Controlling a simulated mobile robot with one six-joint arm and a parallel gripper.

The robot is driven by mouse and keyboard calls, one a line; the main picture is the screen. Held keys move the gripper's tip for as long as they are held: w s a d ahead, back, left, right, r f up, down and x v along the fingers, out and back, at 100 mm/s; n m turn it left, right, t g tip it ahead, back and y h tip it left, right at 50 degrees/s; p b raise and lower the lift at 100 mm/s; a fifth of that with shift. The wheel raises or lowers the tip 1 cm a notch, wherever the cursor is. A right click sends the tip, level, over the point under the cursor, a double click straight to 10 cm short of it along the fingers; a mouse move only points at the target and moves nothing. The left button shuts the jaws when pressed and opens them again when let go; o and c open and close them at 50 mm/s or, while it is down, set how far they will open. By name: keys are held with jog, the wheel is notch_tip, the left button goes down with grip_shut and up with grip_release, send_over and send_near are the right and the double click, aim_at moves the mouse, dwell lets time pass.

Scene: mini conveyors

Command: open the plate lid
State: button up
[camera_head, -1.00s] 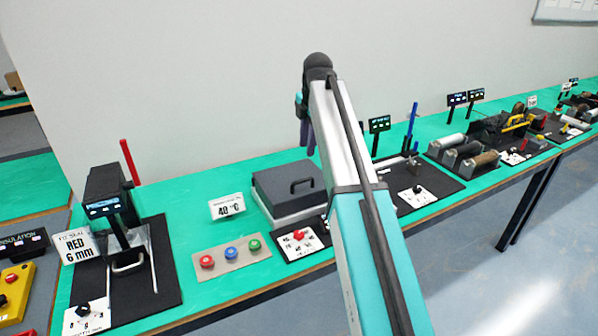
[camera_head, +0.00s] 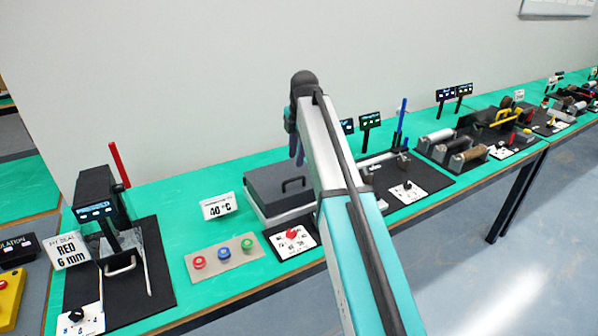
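The plate lid (camera_head: 270,188) is a dark grey flat cover with a black handle (camera_head: 293,184) on its front side. It lies shut on a pale box-like plate base (camera_head: 262,214) on the green bench. My gripper (camera_head: 297,158) hangs at the far end of my arm, above and behind the right side of the lid. Its fingers point down and appear apart from the lid. They are small and seen nearly edge-on, so I cannot tell whether they are open or shut.
A "40 °C" sign (camera_head: 219,206) stands left of the plate. A panel with red, blue and green knobs (camera_head: 224,257) and a red-dial card (camera_head: 291,237) lie in front. A black press (camera_head: 101,205) stands at left. Conveyor rollers (camera_head: 466,158) lie farther right.

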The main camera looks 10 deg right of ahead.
aim_at(294, 179)
jog(key=shift+w+a+f+p, duration=0.1)
jog(key=shift+w+f+p, duration=0.2)
jog(key=shift+f, duration=1.15)
jog(key=shift+w+a+f+p, duration=0.1)
jog(key=shift+w+f+p, duration=0.25)
jog(key=shift+f, duration=1.05)
jog(key=shift+w+a+f+p, duration=0.15)
jog(key=shift+f+p, duration=0.25)
jog(key=shift+f, duration=1.05)
jog(key=shift+d, duration=0.1)
